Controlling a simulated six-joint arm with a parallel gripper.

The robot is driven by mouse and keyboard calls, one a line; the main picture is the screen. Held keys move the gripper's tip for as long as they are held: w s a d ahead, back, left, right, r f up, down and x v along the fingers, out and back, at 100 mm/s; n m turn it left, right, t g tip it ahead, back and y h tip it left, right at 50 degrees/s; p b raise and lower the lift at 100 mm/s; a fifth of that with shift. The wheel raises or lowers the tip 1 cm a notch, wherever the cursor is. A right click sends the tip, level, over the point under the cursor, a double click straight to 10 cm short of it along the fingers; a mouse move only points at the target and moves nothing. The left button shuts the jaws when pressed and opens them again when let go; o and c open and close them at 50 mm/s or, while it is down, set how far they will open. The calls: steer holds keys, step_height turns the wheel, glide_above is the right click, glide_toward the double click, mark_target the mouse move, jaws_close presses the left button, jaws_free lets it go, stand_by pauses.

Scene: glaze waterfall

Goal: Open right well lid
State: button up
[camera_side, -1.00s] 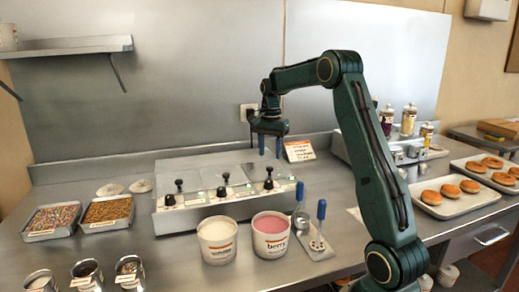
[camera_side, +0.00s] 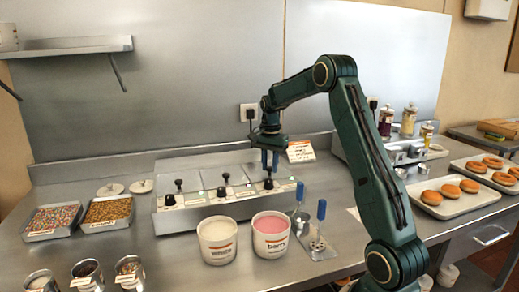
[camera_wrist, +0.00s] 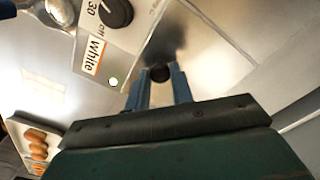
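The steel warmer (camera_side: 160,222) on the counter has several wells with flat lids and black knobs. The right well lid (camera_side: 258,172) lies flat and closed, with its black knob (camera_side: 268,184) near its front. My gripper (camera_side: 270,170) points down just above this knob, with its two blue fingers apart. In the wrist view my gripper (camera_wrist: 159,90) has its fingers on either side of the dark knob (camera_wrist: 160,73), with gaps visible. The steel lid (camera_wrist: 205,45) stretches away beyond it. I cannot tell whether either finger touches the knob.
A white tub (camera_side: 217,240) and a pink berry tub (camera_side: 270,236) stand before the warmer. Blue-handled tools (camera_side: 321,210) stand to their right. Sprinkle trays (camera_side: 52,221) are at left, a doughnut tray (camera_side: 455,200) at right. A dial and "White" label (camera_wrist: 95,50) sit beside the lid.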

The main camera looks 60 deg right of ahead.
mark_target(260, 163)
jaws_close()
steer(key=shift+w+d+r, duration=0.15)
steer(key=shift+w+d, duration=3.35)
steer(key=o, duration=0.9)
jaws_free()
steer(key=shift+o, duration=0.2)
step_height(260, 163, up, 12)
steer(key=shift+c, duration=0.2)
